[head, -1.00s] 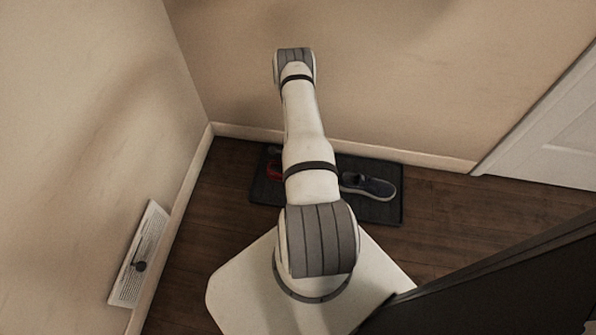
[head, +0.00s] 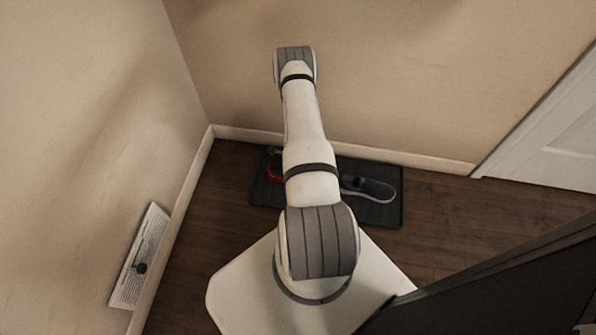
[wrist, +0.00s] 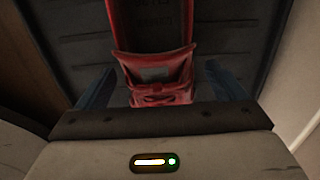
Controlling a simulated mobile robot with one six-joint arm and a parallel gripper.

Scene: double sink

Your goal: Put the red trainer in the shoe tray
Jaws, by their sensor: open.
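The red trainer (head: 274,173) is at the left part of the dark shoe tray (head: 385,221) in the head view, partly hidden by my arm. In the wrist view the red trainer (wrist: 153,65) lies over the ribbed dark surface of the shoe tray (wrist: 75,45). My gripper (wrist: 160,86) is open, with one blue finger on each side of the trainer. A gap shows between each finger and the trainer, so it is not gripped. My arm hides the gripper's fingers in the head view.
A dark blue shoe with a pale sole (head: 368,188) lies on the tray's right part. Walls meet behind the tray, with a white baseboard (head: 430,161). A white door (head: 555,130) is at the right. Wooden floor (head: 440,215) is clear right of the tray.

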